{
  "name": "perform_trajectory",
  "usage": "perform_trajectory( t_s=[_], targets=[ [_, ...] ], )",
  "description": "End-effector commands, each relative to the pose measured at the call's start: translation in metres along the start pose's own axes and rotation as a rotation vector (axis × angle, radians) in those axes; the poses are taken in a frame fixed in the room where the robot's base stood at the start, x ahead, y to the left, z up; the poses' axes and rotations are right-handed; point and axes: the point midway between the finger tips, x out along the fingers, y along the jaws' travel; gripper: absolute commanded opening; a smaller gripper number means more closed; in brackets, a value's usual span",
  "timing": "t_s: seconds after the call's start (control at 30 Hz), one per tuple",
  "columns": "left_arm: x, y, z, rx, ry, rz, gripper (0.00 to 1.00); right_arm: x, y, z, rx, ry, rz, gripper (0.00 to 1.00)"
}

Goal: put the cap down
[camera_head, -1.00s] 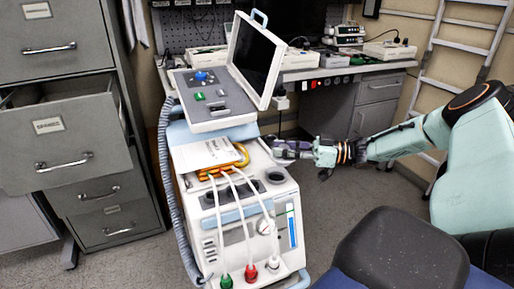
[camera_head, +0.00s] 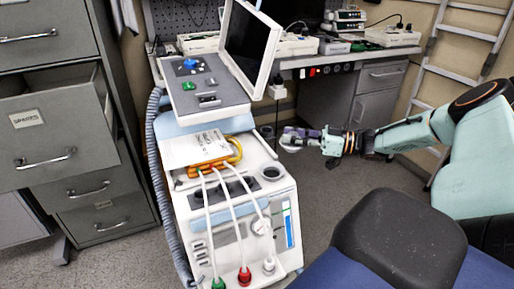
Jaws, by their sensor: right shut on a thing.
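My right gripper (camera_head: 298,134) comes in from the right and is shut on a small, pale round piece, seemingly the cap (camera_head: 290,143). The gripper's fingers partly hide it. It is held in the air just right of the medical machine (camera_head: 240,196), near the height of its top deck, with a small gap visible between them in the picture. My left gripper is out of view.
The machine carries a tilted screen (camera_head: 249,45), a control panel (camera_head: 203,90), a white booklet (camera_head: 195,148) and several cables. A workbench (camera_head: 345,57) stands behind. A grey cabinet with an open drawer (camera_head: 62,130) is at left. A dark padded seat (camera_head: 400,240) is in front.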

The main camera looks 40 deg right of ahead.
Motion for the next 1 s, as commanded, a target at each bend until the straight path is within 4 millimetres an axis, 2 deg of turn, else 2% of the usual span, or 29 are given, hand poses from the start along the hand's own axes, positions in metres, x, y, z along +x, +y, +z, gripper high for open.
perform_trajectory(
  t_s=[0.03, 0.1, 0.5, 0.63, 0.8, 1.0],
  targets=[
    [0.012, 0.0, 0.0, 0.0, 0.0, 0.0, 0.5, 0.013, -0.001, 0.005, -0.002, -0.002, -0.005, 0.01],
    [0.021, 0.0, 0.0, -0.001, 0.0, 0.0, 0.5, 0.026, 0.0, 0.006, -0.001, -0.004, -0.006, 0.01],
    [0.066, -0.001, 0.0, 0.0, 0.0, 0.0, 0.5, 0.089, 0.003, 0.006, -0.004, -0.006, -0.006, 0.01],
    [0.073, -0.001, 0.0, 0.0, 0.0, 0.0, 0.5, 0.1, 0.003, 0.004, -0.002, -0.005, -0.004, 0.01],
    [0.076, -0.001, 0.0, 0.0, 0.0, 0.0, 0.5, 0.104, 0.004, 0.004, -0.001, -0.004, -0.001, 0.01],
    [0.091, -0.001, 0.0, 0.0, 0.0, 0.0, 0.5, 0.104, 0.004, 0.019, -0.001, -0.003, -0.001, 0.01]
  ],
)
